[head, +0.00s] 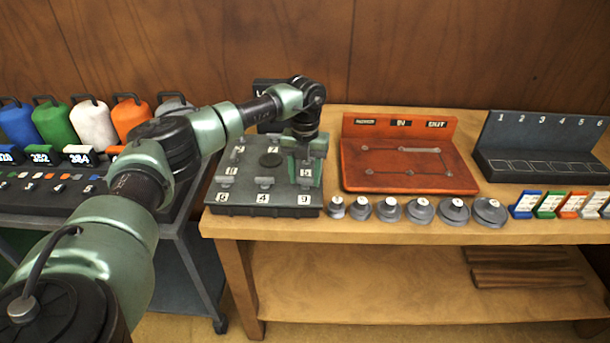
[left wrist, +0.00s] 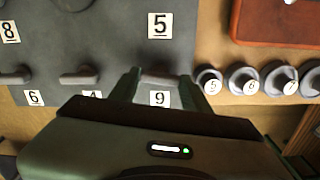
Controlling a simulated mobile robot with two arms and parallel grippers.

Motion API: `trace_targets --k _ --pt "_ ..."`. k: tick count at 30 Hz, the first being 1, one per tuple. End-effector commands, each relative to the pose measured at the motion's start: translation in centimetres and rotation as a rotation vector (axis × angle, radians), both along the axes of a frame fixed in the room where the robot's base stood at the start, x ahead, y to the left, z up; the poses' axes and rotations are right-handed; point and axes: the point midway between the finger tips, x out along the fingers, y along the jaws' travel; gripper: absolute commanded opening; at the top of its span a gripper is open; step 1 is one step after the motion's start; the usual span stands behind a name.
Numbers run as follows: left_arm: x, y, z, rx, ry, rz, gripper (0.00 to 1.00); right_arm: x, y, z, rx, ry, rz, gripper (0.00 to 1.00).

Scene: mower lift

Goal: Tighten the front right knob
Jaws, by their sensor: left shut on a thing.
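A dark grey panel box (head: 243,211) with numbered labels and knobs stands on the left of the wooden bench. Its front row has a knob above the 6 label (head: 223,182), a knob above the 4 label (head: 264,183), and the front right knob above the 9 label. My left gripper (head: 305,178) reaches down over the front right corner. In the left wrist view its two fingers stand either side of the front right knob (left wrist: 160,77), shut on it. The knob's bar lies roughly level in that view. In the head view the gripper largely hides this knob. My right gripper is out of view.
Several grey round weights (head: 419,211) line the bench's front edge right of the panel. A red-orange board (head: 405,180) stands behind them, and a dark numbered rack (head: 540,165) is farther right. A dark cart (head: 65,200) with coloured canisters stands at left.

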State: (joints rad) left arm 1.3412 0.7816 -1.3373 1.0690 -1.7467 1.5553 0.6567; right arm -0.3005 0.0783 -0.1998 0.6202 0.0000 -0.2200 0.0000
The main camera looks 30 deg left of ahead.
Motion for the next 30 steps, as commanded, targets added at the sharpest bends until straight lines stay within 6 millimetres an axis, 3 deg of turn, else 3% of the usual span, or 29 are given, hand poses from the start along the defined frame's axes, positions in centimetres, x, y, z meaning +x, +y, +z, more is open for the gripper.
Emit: trace_targets --k 30 --pt "0.14 0.05 0.21 0.0 -0.006 -0.95 0.07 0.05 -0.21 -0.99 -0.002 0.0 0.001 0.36"
